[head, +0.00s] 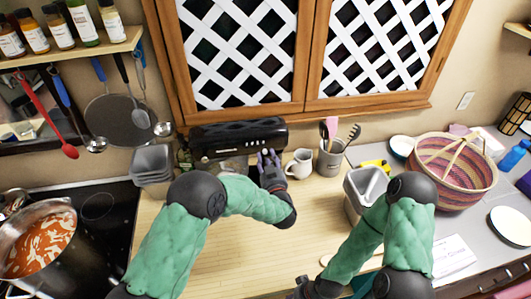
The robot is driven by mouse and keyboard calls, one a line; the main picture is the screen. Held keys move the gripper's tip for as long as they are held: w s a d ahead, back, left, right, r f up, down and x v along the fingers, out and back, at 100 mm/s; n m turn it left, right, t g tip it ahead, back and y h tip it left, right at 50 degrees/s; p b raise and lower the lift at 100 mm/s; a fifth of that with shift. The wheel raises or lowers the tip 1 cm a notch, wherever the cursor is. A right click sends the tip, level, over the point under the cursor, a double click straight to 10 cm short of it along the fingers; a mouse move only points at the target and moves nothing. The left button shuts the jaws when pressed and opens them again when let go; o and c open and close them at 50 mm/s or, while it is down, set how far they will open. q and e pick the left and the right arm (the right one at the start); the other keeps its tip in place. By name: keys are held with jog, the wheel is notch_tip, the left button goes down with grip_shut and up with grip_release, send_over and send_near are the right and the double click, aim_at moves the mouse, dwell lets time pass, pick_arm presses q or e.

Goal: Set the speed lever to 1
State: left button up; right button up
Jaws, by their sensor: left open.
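A long black appliance (225,137) with a small light-coloured part near its right end stands at the back of the wooden counter, under the lattice doors. The speed lever cannot be made out; it is too small or hidden. My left gripper (269,162) is just in front of the appliance's right end. It is open and holds nothing that I can see; whether it touches the appliance cannot be told. My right gripper (303,292) is low at the bottom edge, well away from the appliance and partly cut off, so its fingers are unclear.
A white jug (299,164) and a grey utensil crock (330,158) stand close right of my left gripper. Stacked grey tins (152,166) are left of the appliance. A pot of red soup (38,243) sits on the hob. A woven basket (452,176) is at right.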

pick_arm(q)
jog(key=shift+w+a, duration=0.15)
jog(key=shift+w, duration=0.6)
jog(key=shift+w+a, duration=0.15)
jog(key=shift+w, duration=0.55)
grip_shut()
